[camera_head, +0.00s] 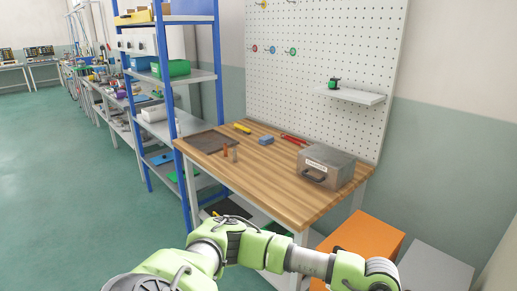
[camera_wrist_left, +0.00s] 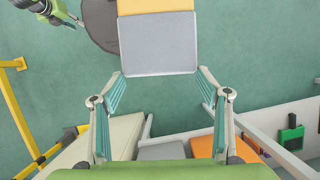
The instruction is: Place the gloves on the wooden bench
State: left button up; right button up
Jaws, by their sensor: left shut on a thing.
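The wooden bench (camera_head: 262,180) stands in the middle of the head view, below a pegboard. My left arm reaches along the bottom of the head view, in front of the bench; its gripper is out of that view. In the left wrist view, my left gripper (camera_wrist_left: 159,75) is shut on a boxy grey and yellow thing (camera_wrist_left: 158,44), which may be the gloves; no glove shape shows. A second green arm with a small dark gripper (camera_wrist_left: 76,21), probably my right one, shows at the top left; its jaws are too small to judge.
A metal toolbox (camera_head: 326,167) stands on the bench's right end. A dark mat (camera_head: 207,142), blue block (camera_head: 266,140) and red tool (camera_head: 294,139) lie farther back. The bench's front middle is clear. Orange (camera_head: 368,236) and grey (camera_head: 435,269) boxes stand at the right.

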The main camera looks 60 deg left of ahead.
aim_at(260, 169)
jog(key=j+z, duration=0.1)
jog(key=j, duration=0.4)
jog(key=k+j+z, duration=0.1)
jog(key=j, duration=0.4)
jog(key=j+z, duration=0.1)
jog(key=j, duration=0.4)
jog(key=k+j+z, duration=0.1)
jog(key=j, duration=0.35)
jog(key=k+j+z, duration=0.1)
jog(key=j, duration=0.4)
jog(key=k+j, duration=0.15)
jog(key=j, duration=0.3)
jog(key=k+j+z, duration=0.15)
jog(key=j, duration=0.35)
jog(key=k+j+z, duration=0.1)
jog(key=j, duration=0.35)
